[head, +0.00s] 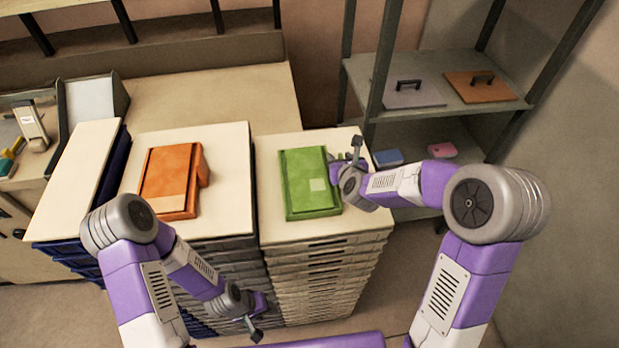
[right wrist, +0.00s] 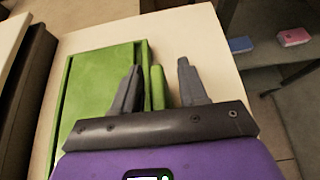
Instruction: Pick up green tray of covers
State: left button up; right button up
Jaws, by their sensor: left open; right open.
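The green tray (head: 303,180) lies flat on top of the right-hand stack of pale drawers, with a lighter square patch on it. It also shows in the right wrist view (right wrist: 95,100). My right gripper (head: 347,162) is at the tray's right side and open. In the right wrist view my right gripper (right wrist: 158,85) has its dark fingers on either side of an upright green strip (right wrist: 157,90) at the tray's right edge, with gaps visible. My left gripper (head: 254,325) is open and empty, low in front of the drawer stacks. I cannot make out covers inside the tray.
An orange tray (head: 172,180) lies on the stack to the left. A metal shelf (head: 440,85) at the right holds a grey and a brown lid with handles, with blue (head: 388,157) and pink (head: 442,150) items below. Pale top surface is clear around the green tray.

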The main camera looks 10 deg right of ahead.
jog(key=shift+c, duration=0.3)
grip_shut()
